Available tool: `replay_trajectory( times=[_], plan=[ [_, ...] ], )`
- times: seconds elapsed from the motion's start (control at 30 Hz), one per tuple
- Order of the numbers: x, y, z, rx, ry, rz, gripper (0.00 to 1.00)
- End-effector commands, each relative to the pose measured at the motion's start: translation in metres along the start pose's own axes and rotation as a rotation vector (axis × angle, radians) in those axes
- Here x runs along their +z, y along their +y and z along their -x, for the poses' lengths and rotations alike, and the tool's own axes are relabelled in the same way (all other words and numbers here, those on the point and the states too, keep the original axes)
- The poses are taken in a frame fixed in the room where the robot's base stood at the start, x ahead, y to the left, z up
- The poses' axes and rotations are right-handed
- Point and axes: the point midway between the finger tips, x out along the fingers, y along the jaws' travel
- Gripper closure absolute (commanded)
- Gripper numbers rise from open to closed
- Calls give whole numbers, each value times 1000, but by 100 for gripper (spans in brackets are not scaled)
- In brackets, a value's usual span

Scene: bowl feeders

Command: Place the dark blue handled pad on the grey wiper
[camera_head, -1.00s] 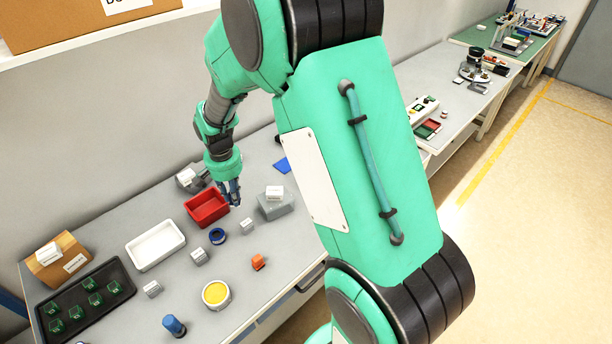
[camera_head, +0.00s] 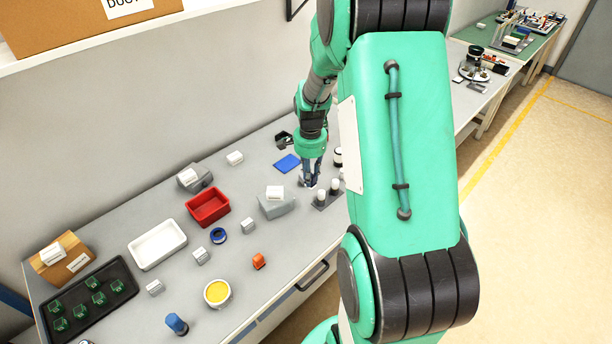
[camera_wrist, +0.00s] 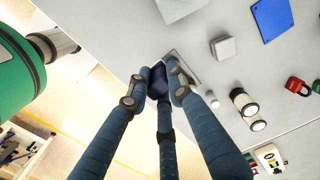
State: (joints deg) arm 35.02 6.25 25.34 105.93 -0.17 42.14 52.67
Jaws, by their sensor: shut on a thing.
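My gripper (camera_head: 309,183) is low over the right part of the grey workbench, with its fingers closed together. In the wrist view the fingertips (camera_wrist: 160,82) are shut on a dark blue thing, the handled pad (camera_wrist: 157,76), mostly hidden between them. A flat grey piece with a pale edge, which looks like the grey wiper (camera_wrist: 189,68), lies on the bench just beyond the fingertips, partly covered by them. I cannot tell whether the pad touches it.
White-topped cylinders (camera_wrist: 245,103) stand close to the right of my fingers. A blue flat sheet (camera_head: 287,164), a grey block (camera_head: 277,207) and a red tray (camera_head: 208,207) lie around. A red padlock (camera_wrist: 297,86) is further right. The bench's front edge is near.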

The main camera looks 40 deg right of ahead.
Motion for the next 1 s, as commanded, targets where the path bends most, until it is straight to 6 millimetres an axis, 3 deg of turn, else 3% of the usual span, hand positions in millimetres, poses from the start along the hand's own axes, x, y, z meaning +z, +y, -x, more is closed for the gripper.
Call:
replay_trajectory(
  times=[0.07, 0.2, 0.4, 1.0],
  plan=[
    [-10, 8, 0, 2, -2, -36, 100],
    [-9, 9, -27, 5, -5, -37, 100],
    [-9, 8, -52, 2, -3, -36, 100],
    [-13, 2, -58, 2, -2, -35, 100]
  ],
)
